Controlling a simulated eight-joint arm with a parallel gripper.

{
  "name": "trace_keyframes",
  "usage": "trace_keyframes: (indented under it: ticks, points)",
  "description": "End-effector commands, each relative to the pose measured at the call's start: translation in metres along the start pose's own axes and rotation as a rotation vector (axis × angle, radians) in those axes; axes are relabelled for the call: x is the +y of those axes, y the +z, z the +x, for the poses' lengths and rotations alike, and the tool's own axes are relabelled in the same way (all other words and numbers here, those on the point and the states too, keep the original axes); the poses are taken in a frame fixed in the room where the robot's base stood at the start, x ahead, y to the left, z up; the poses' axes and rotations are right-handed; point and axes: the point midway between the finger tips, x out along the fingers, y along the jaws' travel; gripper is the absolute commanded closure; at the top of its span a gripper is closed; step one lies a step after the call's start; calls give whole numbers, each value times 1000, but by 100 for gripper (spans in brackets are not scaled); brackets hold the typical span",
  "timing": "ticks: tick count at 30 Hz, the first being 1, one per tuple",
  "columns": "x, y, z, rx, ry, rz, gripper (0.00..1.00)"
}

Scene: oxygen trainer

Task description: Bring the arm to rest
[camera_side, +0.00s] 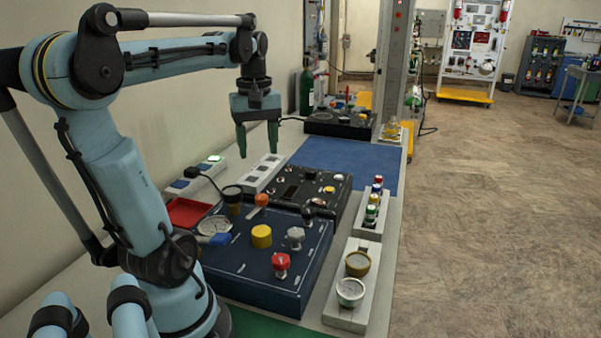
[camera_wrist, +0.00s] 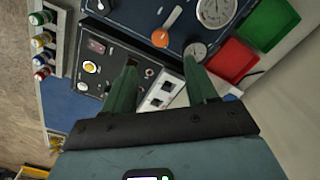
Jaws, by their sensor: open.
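My gripper (camera_side: 258,140) hangs above the bench, fingers pointing down, open and empty. In the side view it is over the area near the white socket strip (camera_side: 262,173) and the black panel box (camera_side: 310,190), apart from both. In the wrist view my gripper (camera_wrist: 160,88) shows two dark green fingers spread apart with nothing between them. The dark blue panel box (camera_side: 262,262) with a yellow knob (camera_side: 261,236), a red knob (camera_side: 281,265) and a grey knob (camera_side: 295,237) sits in front of it.
A red tray (camera_side: 188,212) lies at the left. A blue mat (camera_side: 352,165) is bare. Another black panel (camera_side: 340,124) stands behind. A wall runs along the left.

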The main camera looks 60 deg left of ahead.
Motion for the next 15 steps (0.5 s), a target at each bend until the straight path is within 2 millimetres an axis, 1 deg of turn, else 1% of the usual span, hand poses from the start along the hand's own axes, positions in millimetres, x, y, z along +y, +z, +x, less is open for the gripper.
trace_keyframes:
  ticks: [3, 11, 14, 15]
  points:
    - [0, 0, -3, 0, 0, 0, 43]
    - [0, 0, -3, 0, 0, 0, 43]
    - [4, 4, -1, 10, 8, 32, 43]
    - [8, 9, 1, 20, 17, 67, 43]
